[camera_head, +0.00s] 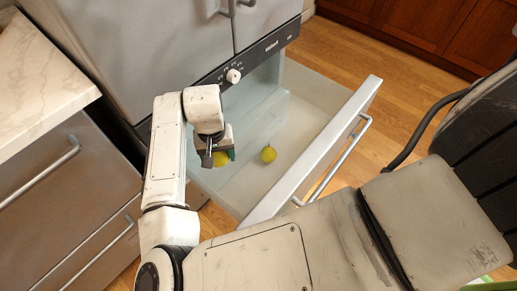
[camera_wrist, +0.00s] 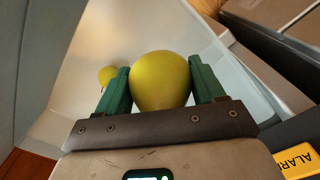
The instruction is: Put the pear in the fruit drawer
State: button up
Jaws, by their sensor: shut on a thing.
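My gripper (camera_head: 219,158) is over the left part of the open fruit drawer (camera_head: 312,86). In the wrist view its green fingers (camera_wrist: 160,78) are shut on the pear, a smooth yellow-green fruit (camera_wrist: 160,88). The pear also shows in the head view (camera_head: 220,159), partly hidden by the gripper. The drawer's pale inside lies beneath and around the pear. I cannot tell how high the pear is above the drawer floor.
Another small yellow fruit (camera_head: 268,155) lies on the drawer floor to the right of my gripper, and free floor surrounds it. The drawer's front wall with its handle (camera_head: 340,160) stands to the right. A marble counter (camera_head: 35,80) is at the left.

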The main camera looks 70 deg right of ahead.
jog(key=s+d+f+m+b, duration=0.1)
jog(key=d+f+m+b, duration=0.1)
jog(key=f, duration=0.5)
jog(key=s+d+f+m+b, duration=0.2)
jog(key=f+b, duration=0.3)
jog(key=f, duration=0.2)
jog(key=s+d+f+m+b, duration=0.1)
jog(key=d+f+b, duration=0.1)
jog(key=f, duration=0.5)
jog(key=shift+s+m+b, duration=0.2)
jog(key=shift+m+b, duration=0.2)
jog(key=shift+b, duration=0.45)
jog(key=shift+f, duration=0.15)
jog(key=o, duration=1.2)
jog(key=shift+c, duration=0.2)
notch_tip(320, 180, up, 12)
jog(key=p, duration=0.4)
